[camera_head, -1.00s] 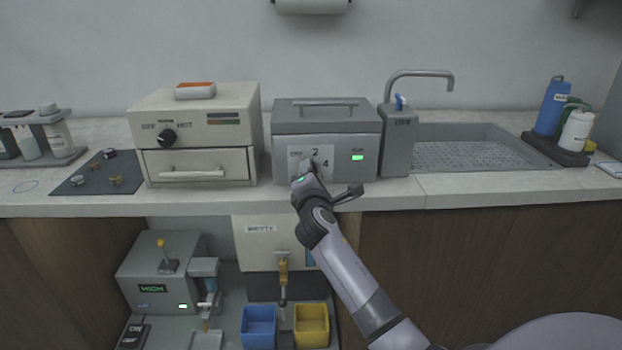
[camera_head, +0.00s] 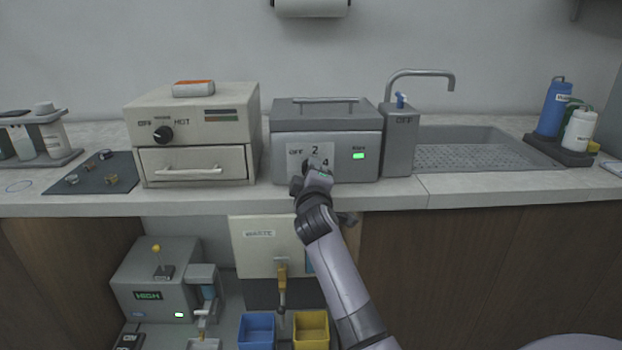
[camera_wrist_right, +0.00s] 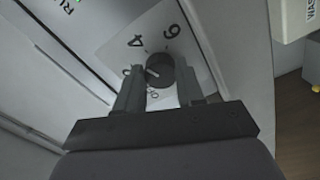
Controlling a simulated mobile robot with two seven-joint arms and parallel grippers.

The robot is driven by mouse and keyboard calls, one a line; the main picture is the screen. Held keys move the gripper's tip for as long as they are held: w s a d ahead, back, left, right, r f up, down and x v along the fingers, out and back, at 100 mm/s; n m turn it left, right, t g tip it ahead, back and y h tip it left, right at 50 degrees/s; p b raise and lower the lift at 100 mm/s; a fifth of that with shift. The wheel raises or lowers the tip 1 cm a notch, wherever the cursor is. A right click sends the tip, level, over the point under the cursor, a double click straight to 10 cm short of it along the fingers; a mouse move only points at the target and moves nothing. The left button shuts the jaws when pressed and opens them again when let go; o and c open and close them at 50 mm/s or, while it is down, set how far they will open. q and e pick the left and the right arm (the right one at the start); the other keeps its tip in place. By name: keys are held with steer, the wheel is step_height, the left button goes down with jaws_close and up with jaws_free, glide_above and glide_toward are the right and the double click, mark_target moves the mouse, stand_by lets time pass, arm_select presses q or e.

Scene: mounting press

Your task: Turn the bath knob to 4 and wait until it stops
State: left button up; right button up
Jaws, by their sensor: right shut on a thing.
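The bath (camera_head: 325,118) is a grey lidded box on the counter. Its front has a white dial plate marked OFF, 2, 4 and 6, and a lit green lamp (camera_head: 358,156). My right gripper (camera_head: 306,172) is at the dial and covers the knob in the head view. In the right wrist view the dark round knob (camera_wrist_right: 160,70) sits between the fingers of my right gripper (camera_wrist_right: 160,80), which is shut on it. The knob's pale mark lies on its left side, turned away from the 6; the exact number it points at is unclear. My left gripper is out of view.
A cream oven (camera_head: 195,125) stands left of the bath. A grey tap unit (camera_head: 398,140) stands close on the right, beside the sink (camera_head: 475,150). A waste box (camera_head: 262,255) and blue (camera_head: 257,330) and yellow (camera_head: 311,328) bins are below the counter.

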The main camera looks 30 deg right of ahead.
steer(key=shift+f+m+b, duration=0.1)
steer(key=shift+m+b, duration=0.25)
steer(key=shift+m, duration=0.75)
steer(key=o, duration=1)
steer(key=shift+o, duration=0.2)
steer(key=shift+s+a, duration=0.1)
steer(key=v, duration=0.7)
steer(key=shift+p, duration=0.3)
